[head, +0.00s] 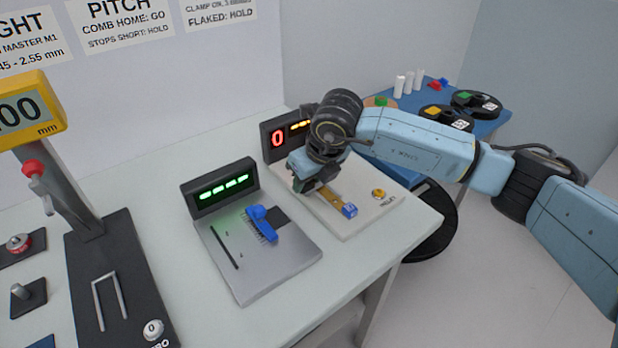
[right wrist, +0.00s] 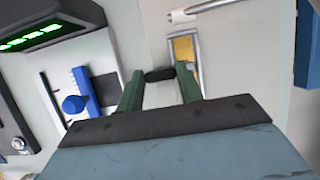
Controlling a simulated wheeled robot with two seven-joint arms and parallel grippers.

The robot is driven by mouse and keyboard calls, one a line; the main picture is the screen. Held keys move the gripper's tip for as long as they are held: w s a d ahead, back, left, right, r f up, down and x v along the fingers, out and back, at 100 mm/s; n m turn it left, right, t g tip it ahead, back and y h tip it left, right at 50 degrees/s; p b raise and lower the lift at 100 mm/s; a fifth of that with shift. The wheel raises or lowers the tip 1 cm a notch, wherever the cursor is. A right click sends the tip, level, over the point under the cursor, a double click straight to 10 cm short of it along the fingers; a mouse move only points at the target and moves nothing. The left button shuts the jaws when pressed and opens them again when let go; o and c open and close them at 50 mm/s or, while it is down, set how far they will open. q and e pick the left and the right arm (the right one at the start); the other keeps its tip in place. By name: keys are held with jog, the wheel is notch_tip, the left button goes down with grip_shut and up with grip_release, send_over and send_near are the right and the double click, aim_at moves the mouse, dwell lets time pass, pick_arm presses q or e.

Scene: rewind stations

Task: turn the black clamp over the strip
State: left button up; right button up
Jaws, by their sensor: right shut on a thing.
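My right gripper (head: 304,184) is low over the cream station plate (head: 365,213). In the right wrist view its two green fingers (right wrist: 160,88) are shut on a small black piece, which looks like the black clamp (right wrist: 160,74). The clamp is hidden behind the gripper in the head view. The tan strip (head: 329,197) lies along the plate beside the gripper, with a blue block (head: 349,210) at its near end. In the right wrist view the strip (right wrist: 184,50) shows in a metal-edged channel, to the right of the clamp. My left gripper is out of view.
A red "0" display (head: 277,139) stands behind the cream plate. A gold button (head: 378,194) sits right of the strip. A blue table (head: 482,120) holds reels.

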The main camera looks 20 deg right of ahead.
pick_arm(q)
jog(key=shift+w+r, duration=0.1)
pick_arm(e)
jog(key=shift+r, duration=0.1)
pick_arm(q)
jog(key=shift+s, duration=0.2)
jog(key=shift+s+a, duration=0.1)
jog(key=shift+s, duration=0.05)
pick_arm(e)
jog(key=o, duration=1)
jog(key=shift+s+r, duration=0.15)
jog(key=shift+r, duration=0.2)
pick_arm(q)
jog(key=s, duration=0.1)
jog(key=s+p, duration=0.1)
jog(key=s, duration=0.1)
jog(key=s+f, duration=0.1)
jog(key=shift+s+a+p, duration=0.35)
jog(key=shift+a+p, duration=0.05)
pick_arm(e)
jog(key=v, duration=1.2)
jog(key=shift+s+r, duration=0.15)
jog(key=shift+r, duration=0.1)
